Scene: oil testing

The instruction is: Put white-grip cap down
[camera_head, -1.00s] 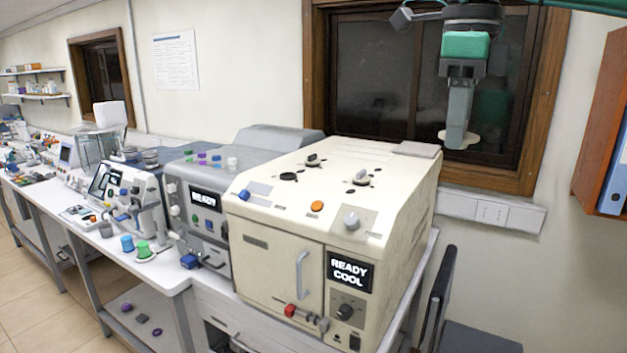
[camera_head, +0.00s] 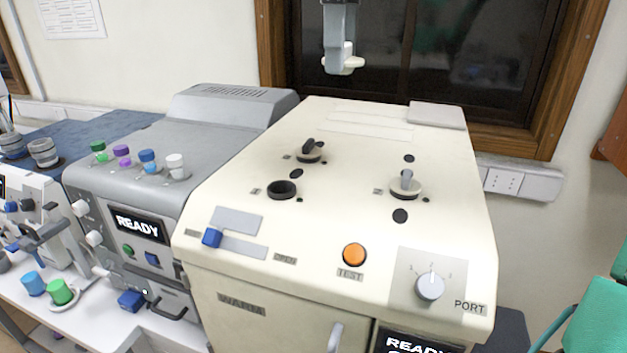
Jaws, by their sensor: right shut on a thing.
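My right gripper (camera_head: 341,47) comes down from the top edge, in front of the dark window. It is shut on the white-grip cap (camera_head: 346,66), a cream disc with a pale grip, and holds it in the air above the back of the cream machine (camera_head: 330,225). On the machine's top, a black-rimmed round opening (camera_head: 281,190) stands uncovered. A cap with a black grip (camera_head: 309,151) and a cap with a grey grip (camera_head: 406,186) sit on the same top. My left gripper is out of view.
The cream machine also has an orange TEST button (camera_head: 354,255), a blue slider (camera_head: 212,238) and a PORT knob (camera_head: 430,287). A grey machine (camera_head: 150,200) with several coloured caps stands to its left. A flat grey plate (camera_head: 437,115) lies at the top's back right.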

